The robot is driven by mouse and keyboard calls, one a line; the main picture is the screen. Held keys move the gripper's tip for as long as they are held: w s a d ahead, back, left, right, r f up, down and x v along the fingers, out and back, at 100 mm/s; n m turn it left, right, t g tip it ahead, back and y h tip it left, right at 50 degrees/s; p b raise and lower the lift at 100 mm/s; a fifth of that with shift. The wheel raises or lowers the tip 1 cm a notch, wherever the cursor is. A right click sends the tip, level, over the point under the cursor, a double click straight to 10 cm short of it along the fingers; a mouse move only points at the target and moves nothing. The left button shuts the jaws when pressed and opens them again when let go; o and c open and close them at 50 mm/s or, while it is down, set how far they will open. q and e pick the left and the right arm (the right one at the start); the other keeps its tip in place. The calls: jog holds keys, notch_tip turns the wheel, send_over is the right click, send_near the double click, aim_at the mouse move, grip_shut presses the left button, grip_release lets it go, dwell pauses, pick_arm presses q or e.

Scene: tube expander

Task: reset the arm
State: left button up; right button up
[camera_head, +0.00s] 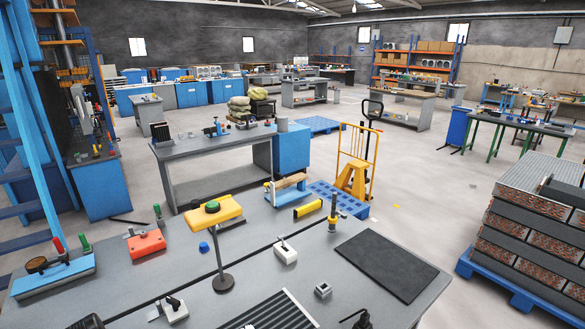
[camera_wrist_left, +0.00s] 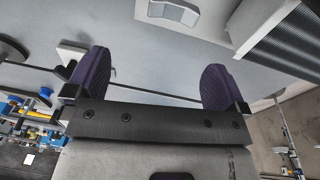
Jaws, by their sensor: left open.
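My left gripper (camera_wrist_left: 158,88) shows in the left wrist view with its two purple pads wide apart. Nothing is between them, and the grey workbench lies beyond. The same workbench (camera_head: 130,290) fills the front of the head view. I cannot make out either gripper in the head view. A dark round piece at its bottom left edge and a dark piece at its bottom edge are cut off, and I cannot tell what they are.
A black mat (camera_head: 386,267), a ribbed dark plate (camera_head: 273,312), a red block (camera_head: 146,243) and a blue-based tool (camera_head: 53,275) lie on the bench.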

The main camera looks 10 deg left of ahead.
pick_arm(q)
jog(key=w+r+m+t+y, duration=0.1)
jog(key=w+r+t+y, duration=0.15)
jog(key=r, duration=0.55)
jog(key=w+r+t+y, duration=0.1)
jog(key=w+r+t, duration=0.15)
jog(key=r, duration=0.65)
jog(key=d+r+m+t, duration=0.3)
jog(key=d+r, duration=0.2)
jog(key=d, duration=0.3)
jog(key=s+d+f+m+h, duration=0.2)
jog(key=s+d+f+m, duration=0.3)
jog(key=d, duration=0.5)
jog(key=s+d+f+m+h, duration=0.1)
jog(key=s+d+f+m, duration=0.1)
jog(key=s+d+f, duration=0.6)
jog(key=s+d+f+m+g+h, duration=0.1)
jog(key=s+d+f+g, duration=0.2)
jog(key=s+f, duration=0.35)
jog(key=s+d+f+m+g, duration=0.1)
jog(key=s+d+f+g, duration=0.25)
jog(key=s, duration=0.65)
notch_tip(320, 180, up, 19)
jog(key=p, duration=1.9)
jog(key=shift+s+a+f+t+p, duration=0.15)
jog(key=shift+s+t+p, duration=0.2)
jog(key=shift+s, duration=0.05)
